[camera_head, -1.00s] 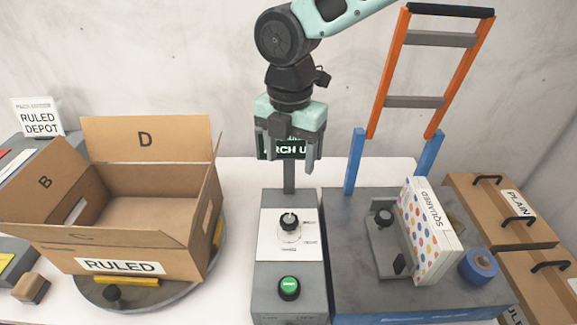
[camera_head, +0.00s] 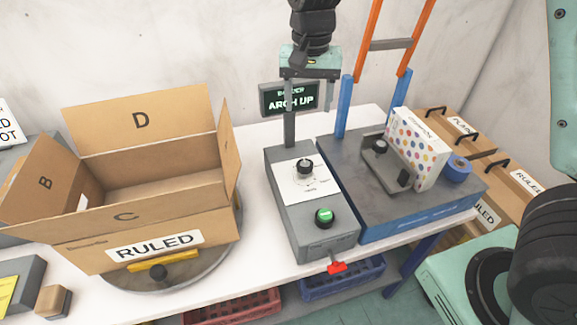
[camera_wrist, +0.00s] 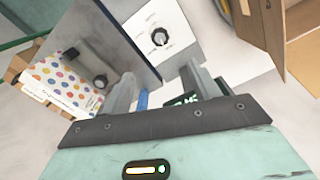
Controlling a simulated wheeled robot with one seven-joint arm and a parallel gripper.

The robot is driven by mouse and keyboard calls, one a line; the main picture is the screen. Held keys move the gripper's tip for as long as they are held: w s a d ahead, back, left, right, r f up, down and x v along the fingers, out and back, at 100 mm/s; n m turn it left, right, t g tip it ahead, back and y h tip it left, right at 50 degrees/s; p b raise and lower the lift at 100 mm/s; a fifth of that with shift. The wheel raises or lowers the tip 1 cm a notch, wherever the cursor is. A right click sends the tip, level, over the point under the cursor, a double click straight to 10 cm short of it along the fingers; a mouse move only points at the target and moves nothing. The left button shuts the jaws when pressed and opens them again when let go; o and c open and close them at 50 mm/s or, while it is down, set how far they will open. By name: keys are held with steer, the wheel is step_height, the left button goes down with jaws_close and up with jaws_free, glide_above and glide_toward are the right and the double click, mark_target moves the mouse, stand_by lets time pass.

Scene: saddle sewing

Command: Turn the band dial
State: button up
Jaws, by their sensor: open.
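The band dial (camera_head: 305,166) looks to be the black knob with a pale pointer on the white plate of the grey control box. It also shows in the wrist view (camera_wrist: 160,38), uncovered. My gripper (camera_head: 308,97) is open and empty, above and behind the dial and in front of the display (camera_head: 272,97). The display reads "ARCH UP", partly hidden by a finger. In the wrist view, the two fingers (camera_wrist: 163,88) are apart, and the dial lies beyond their tips, untouched.
A green button (camera_head: 324,216) and a red-tipped lever (camera_head: 337,267) are on the box's near end. An open carton marked RULED (camera_head: 150,245) stands left on a turntable. Right is a grey-topped blue platform (camera_head: 420,215) with a dotted box (camera_head: 418,150) and blue tape (camera_head: 457,169).

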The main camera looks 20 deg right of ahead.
steer(key=p, duration=0.3)
glide_toward(305, 163)
steer(key=shift+m, duration=0.4)
step_height(305, 163, down, 8)
steer(key=shift+f, duration=0.25)
steer(key=shift+c, duration=0.3)
steer(key=c, duration=0.9)
steer(key=shift+b, duration=0.3)
